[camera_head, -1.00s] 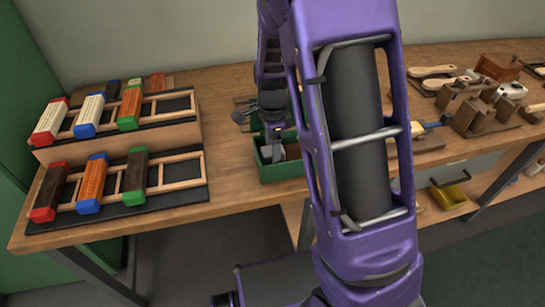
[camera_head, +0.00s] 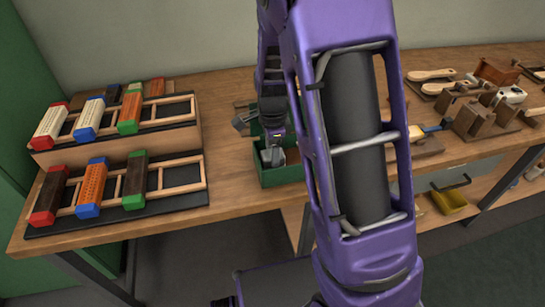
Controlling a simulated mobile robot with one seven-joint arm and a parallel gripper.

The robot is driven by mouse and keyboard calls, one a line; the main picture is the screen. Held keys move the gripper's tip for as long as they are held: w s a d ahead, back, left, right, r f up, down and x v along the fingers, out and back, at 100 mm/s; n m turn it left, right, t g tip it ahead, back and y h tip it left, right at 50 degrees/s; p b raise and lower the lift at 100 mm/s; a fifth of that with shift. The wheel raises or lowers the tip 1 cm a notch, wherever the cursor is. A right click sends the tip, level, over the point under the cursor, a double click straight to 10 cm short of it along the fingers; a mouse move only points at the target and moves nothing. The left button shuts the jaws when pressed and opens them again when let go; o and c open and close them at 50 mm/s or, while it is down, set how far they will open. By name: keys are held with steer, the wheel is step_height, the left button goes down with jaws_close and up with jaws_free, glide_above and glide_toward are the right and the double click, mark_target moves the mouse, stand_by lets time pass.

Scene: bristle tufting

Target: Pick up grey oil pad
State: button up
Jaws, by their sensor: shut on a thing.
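The grey oil pad (camera_head: 275,157) shows as a small grey block inside the green bin (camera_head: 280,177) on the bench. My gripper (camera_head: 274,145) reaches down into the bin from above and is shut on the grey pad. The purple arm hides the bin's right side, and the fingertips are small and partly hidden. I cannot tell whether the pad is clear of the bin floor.
Two racks of coloured blocks, an upper one (camera_head: 150,122) and a lower one (camera_head: 166,180), stand at the left. Brushes (camera_head: 432,74) and wooden blocks (camera_head: 478,122) lie at the right. Bare bench top (camera_head: 225,160) lies between the racks and the bin.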

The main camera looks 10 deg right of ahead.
step_height(320, 180, up, 28)
steer(key=p, duration=0.5)
steer(key=shift+f, duration=0.1)
steer(key=o, duration=0.8)
steer(key=c, duration=0.6)
